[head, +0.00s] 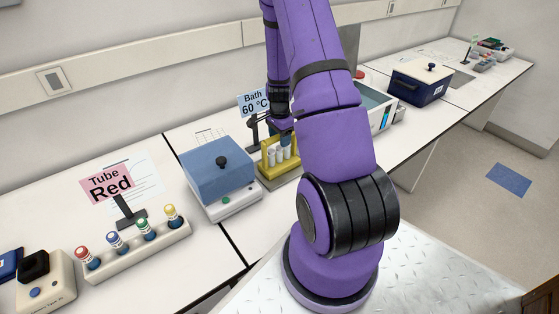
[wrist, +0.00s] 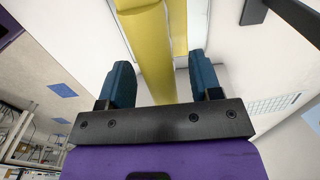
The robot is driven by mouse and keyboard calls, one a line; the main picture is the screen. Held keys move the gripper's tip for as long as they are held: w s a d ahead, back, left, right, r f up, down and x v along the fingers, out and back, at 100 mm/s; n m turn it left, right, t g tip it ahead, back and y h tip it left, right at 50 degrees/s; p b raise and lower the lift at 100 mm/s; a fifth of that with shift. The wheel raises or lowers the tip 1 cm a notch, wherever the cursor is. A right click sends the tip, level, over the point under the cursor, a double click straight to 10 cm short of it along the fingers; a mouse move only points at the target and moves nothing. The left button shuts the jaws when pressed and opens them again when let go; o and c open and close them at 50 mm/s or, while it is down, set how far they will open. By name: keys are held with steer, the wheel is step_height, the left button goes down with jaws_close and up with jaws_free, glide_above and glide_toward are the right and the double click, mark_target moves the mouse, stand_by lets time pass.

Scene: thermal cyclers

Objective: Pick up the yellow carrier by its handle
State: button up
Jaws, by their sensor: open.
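The yellow carrier (head: 268,166) stands on the bench in the head view, with several white-capped tubes in it. It is right of the blue-lidded device and partly hidden by my purple arm. In the wrist view a long yellow bar of the carrier (wrist: 152,50), which looks like its handle, runs between the two blue fingers. My gripper (wrist: 158,85) is open, with one finger on each side of the bar and gaps showing on both sides. In the head view my gripper is mostly hidden behind my arm, close above the carrier.
A blue-lidded device (head: 217,172) stands just left of the carrier. A "Bath 60 °C" sign (head: 254,103) stands behind it. A white water bath (head: 377,107) is to the right, with a dark blue box (head: 420,82) beyond. A rack of colored-cap tubes (head: 138,252) lies left.

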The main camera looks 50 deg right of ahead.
jaws_close()
steer(key=shift+r, duration=0.1)
stand_by(0.3)
